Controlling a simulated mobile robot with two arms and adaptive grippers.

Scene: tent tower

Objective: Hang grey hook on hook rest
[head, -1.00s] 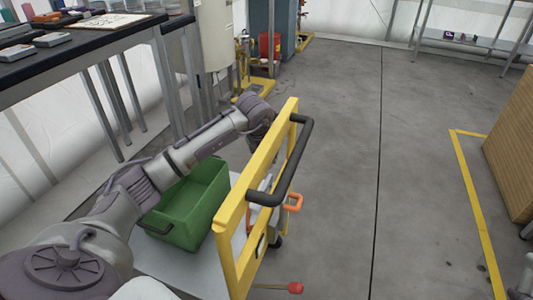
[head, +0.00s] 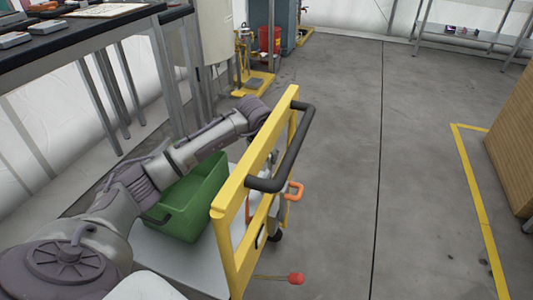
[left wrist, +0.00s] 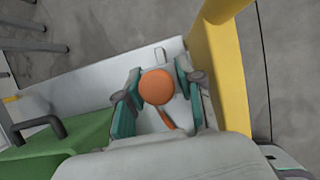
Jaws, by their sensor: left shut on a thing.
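My left arm reaches over the cart in the head view. Its gripper is largely hidden there behind the yellow upright frame (head: 250,180) of the cart. In the left wrist view my left gripper (left wrist: 158,92) is shut on an orange thing (left wrist: 157,86) with a round end between the green fingers. A thin orange piece shows below that end. An orange loop (head: 295,190) sticks out beside the frame in the head view; I cannot tell whether it is the held thing. I cannot make out the grey hook or the hook rest for certain. My right gripper is not seen.
A green bin (head: 190,205) stands on the cart, left of the frame. A dark-topped workbench (head: 80,38) is at the upper left. Open floor (head: 345,150) lies to the right.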

